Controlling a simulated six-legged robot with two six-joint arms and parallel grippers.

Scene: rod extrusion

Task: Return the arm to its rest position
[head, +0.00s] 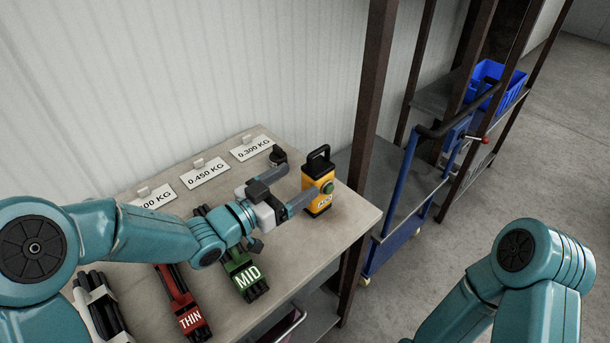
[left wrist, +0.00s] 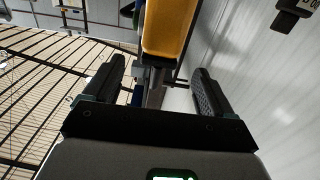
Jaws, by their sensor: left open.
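My left arm reaches over the table from the left in the head view. The device stands upright near the table's right edge. In the left wrist view, my open gripper (left wrist: 157,82) shows both fingers spread. The yellow device (left wrist: 168,28) is beyond the fingertips there; I cannot tell whether a finger touches it. My right arm shows at lower right, but its gripper is out of view.
On the table (head: 345,225) lie a green MID rod bundle (head: 240,268), partly under my left arm, and a red THIN bundle (head: 180,300). Weight cards (head: 205,174) stand along the back. A dark post, a blue trolley (head: 390,225) and a shelf with a blue bin (head: 497,82) are right.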

